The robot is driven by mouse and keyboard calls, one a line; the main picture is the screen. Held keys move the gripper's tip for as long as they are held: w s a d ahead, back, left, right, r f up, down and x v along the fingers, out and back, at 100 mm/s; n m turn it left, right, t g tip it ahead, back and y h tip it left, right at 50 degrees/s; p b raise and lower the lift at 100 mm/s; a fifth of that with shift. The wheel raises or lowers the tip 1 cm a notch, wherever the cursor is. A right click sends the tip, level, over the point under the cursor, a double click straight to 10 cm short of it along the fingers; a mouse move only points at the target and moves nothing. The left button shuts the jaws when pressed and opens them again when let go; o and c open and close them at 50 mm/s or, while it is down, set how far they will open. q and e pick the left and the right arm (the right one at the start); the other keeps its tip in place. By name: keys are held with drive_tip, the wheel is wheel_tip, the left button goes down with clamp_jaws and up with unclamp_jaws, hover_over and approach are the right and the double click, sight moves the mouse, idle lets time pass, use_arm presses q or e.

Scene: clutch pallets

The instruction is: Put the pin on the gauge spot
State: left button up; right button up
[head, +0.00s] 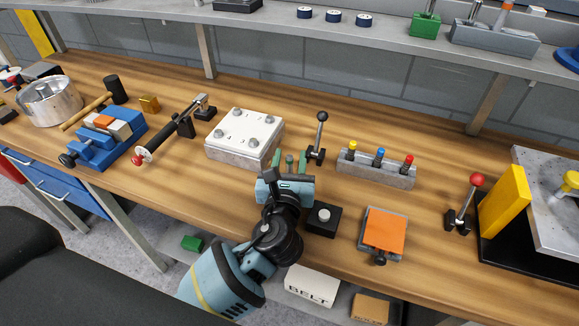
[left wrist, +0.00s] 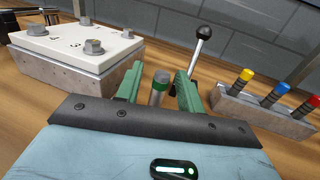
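A grey pin with a green band (left wrist: 160,86) stands between the green fingers of my left gripper (left wrist: 159,88) in the left wrist view. A gap shows on both sides of the pin, so the fingers are open and not closed on it. In the head view the left gripper (head: 289,163) points away over the table, with the pin (head: 289,160) between its fingers. The pin's lower end is hidden by the gripper. I cannot tell for certain which place is the gauge spot. My right gripper is not in view.
A grey rack (head: 375,173) with yellow, blue and red pins stands to the right. A black-knobbed lever (head: 319,138) is close behind the gripper. A bolted plate block (head: 245,137) is left. A black block with a white top (head: 322,218) and an orange pad (head: 384,230) are nearer.

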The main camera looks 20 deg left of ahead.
sight(290, 156)
use_arm(q)
drive_tip(key=shift+c, duration=1)
clamp_jaws()
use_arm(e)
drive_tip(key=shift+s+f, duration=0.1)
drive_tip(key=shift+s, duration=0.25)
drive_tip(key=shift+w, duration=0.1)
use_arm(q)
drive_tip(key=shift+r, duration=0.3)
wheel_tip(290, 156, up, 3)
drive_tip(key=shift+r+p, duration=0.1)
drive_tip(key=shift+p, duration=0.4)
drive_tip(key=r+v, duration=0.1)
drive_tip(key=v, duration=1.5)
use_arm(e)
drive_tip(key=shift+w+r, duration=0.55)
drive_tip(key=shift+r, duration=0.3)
